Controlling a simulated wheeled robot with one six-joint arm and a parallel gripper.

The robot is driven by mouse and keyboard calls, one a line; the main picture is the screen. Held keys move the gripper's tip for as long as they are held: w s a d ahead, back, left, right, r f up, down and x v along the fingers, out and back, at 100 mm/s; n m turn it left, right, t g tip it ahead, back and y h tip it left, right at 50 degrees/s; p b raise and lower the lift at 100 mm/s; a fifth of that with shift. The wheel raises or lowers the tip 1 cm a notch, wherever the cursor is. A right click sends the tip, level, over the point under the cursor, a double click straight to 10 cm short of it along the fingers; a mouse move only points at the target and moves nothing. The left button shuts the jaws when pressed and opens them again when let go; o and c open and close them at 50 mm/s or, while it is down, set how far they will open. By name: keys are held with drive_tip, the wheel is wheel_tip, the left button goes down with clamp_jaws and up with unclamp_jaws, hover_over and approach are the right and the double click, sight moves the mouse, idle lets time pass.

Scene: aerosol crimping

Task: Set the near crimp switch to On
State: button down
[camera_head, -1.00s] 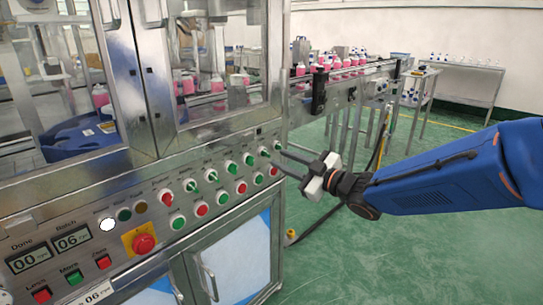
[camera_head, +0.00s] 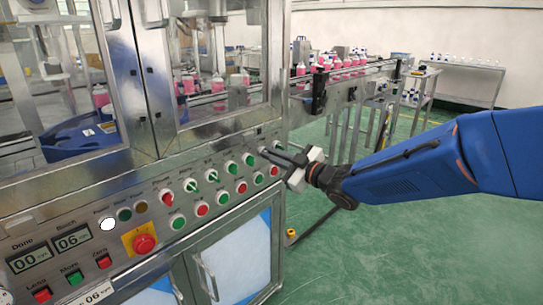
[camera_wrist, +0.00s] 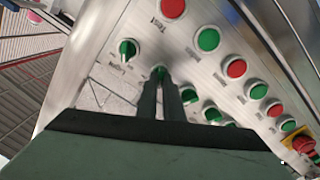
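The machine's control panel (camera_head: 150,215) carries an upper row of green switches and one red one. My gripper (camera_head: 267,154) is at the right end of this row, pointing at the panel. In the wrist view its two dark fingers (camera_wrist: 163,80) are close together with a narrow gap. Their tips are at a green switch (camera_wrist: 158,72), second from the row's end and mostly covered by them. Whether the fingers touch or grip its knob cannot be told. The end switch, which seems labelled Light (camera_wrist: 127,48), is free beside them. The covered switch's label cannot be read.
Lower red and green buttons include a red one (camera_wrist: 172,8) labelled Test. A red emergency stop on a yellow plate (camera_head: 143,243) is further left. A conveyor with pink bottles (camera_head: 340,72) runs behind.

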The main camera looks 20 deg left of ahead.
drive_tip(key=shift+m, duration=0.4)
drive_tip(key=m, duration=1.1)
drive_tip(key=shift+w+d, duration=0.15)
drive_tip(key=shift+w, duration=0.15)
drive_tip(key=shift+m, duration=0.3)
drive_tip(key=c, duration=1.9)
unclamp_jaws()
drive_tip(key=v, duration=1.7)
drive_tip(key=shift+d, duration=0.2)
